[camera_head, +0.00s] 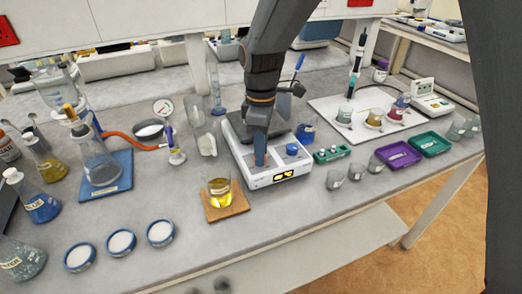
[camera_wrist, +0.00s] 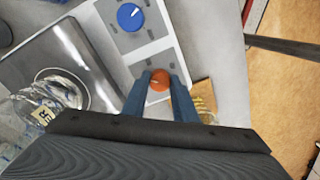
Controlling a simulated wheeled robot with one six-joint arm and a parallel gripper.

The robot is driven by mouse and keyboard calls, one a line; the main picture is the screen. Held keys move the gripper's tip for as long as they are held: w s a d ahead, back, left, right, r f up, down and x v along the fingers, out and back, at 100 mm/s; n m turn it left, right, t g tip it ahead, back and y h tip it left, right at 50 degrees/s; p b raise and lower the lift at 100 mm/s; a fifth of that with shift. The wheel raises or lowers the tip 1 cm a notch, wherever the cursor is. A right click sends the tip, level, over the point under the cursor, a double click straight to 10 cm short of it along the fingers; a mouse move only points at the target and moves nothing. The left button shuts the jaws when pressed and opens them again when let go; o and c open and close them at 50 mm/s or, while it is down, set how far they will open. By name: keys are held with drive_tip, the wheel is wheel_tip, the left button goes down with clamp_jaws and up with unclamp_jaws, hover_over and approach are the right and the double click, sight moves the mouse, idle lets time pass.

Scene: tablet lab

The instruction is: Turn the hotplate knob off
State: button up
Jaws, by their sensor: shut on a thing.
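The hotplate (camera_head: 240,146) is a white unit on the bench, with a lit yellow display (camera_head: 284,175) on its front. In the wrist view, its orange knob (camera_wrist: 160,82) sits between the two blue fingers of my gripper (camera_wrist: 160,78). My gripper is shut on this knob, with a finger on each side. A short pale mark shows on the knob; its setting is hard to read. A blue knob (camera_head: 292,149) with a white pointer stands beside it and also shows in the wrist view (camera_wrist: 130,16). In the head view, my gripper (camera_head: 259,158) hides the orange knob.
A beaker of yellow liquid (camera_head: 219,188) stands on a cork mat (camera_head: 230,209) close in front. Glassware (camera_head: 205,140) stands left of the hotplate.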

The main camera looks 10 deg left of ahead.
drive_tip(key=n, duration=0.4)
drive_tip(key=shift+w+r+n, duration=0.1)
drive_tip(key=shift+n, duration=0.2)
drive_tip(key=shift+a+n, duration=0.1)
drive_tip(key=shift+n, duration=1.8)
drive_tip(key=o, duration=1)
drive_tip(key=shift+o, duration=0.2)
wheel_tip(320, 180, up, 8)
drive_tip(key=shift+w+a+f+b, duration=0.1)
drive_tip(key=shift+f+b, duration=0.05)
drive_tip(key=shift+b, duration=1.05)
